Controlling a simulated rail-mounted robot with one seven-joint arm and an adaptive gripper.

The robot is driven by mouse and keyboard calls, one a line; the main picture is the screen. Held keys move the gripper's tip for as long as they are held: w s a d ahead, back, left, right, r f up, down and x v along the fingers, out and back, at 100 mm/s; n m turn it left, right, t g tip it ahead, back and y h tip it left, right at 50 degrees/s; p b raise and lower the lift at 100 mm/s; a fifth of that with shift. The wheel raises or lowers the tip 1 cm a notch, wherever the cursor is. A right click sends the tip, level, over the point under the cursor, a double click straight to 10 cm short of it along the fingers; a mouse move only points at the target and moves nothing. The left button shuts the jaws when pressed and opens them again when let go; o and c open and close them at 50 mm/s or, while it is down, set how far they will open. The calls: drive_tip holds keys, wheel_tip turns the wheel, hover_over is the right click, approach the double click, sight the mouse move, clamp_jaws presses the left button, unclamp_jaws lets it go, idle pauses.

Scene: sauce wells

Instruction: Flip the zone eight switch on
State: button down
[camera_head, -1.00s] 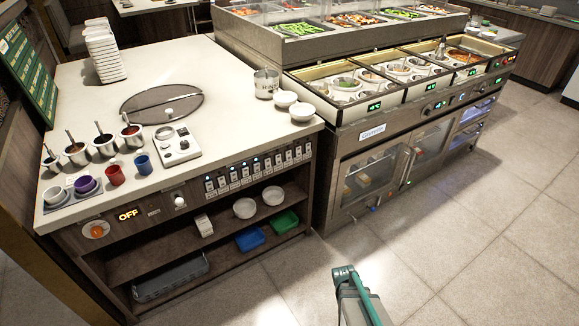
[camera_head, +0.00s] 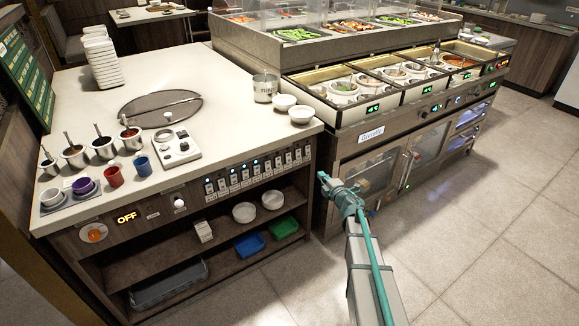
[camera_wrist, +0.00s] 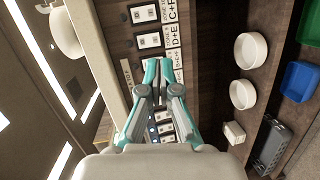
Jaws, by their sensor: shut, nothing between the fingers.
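A row of several small rocker switches (camera_head: 258,172) runs along the upper front panel of the counter. In the wrist view, switches in dark frames (camera_wrist: 149,41) show with pale letter labels beside them. I cannot make out which switch is zone eight or how its rocker is set. My gripper (camera_head: 322,177) is in front of the counter's right corner, just right of the row's right end. In the wrist view my gripper (camera_wrist: 164,64) is shut and empty, its fingertips over the panel and covering part of the row. Contact cannot be told.
Blue lamps glow above some switches. Left along the panel are a white knob (camera_head: 179,203), an OFF display (camera_head: 127,218) and an orange button (camera_head: 95,234). Open shelves below hold white bowls (camera_head: 244,212) and a green tray (camera_head: 284,227). A steel food station (camera_head: 372,133) stands right.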

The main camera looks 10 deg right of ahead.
sight(289, 161)
drive_tip(key=a+n+y, duration=0.1)
drive_tip(key=s+a+n+y, duration=0.1)
drive_tip(key=a, duration=0.1)
drive_tip(key=a+n+y, duration=0.1)
drive_tip(key=shift+s+a+r+g, duration=0.15)
drive_tip(key=shift+a+r+g, duration=0.1)
drive_tip(key=shift+g, duration=0.15)
drive_tip(key=shift+d, duration=0.1)
drive_tip(key=p+x, duration=0.1)
drive_tip(key=x, duration=1.3)
drive_tip(key=shift+r, duration=0.15)
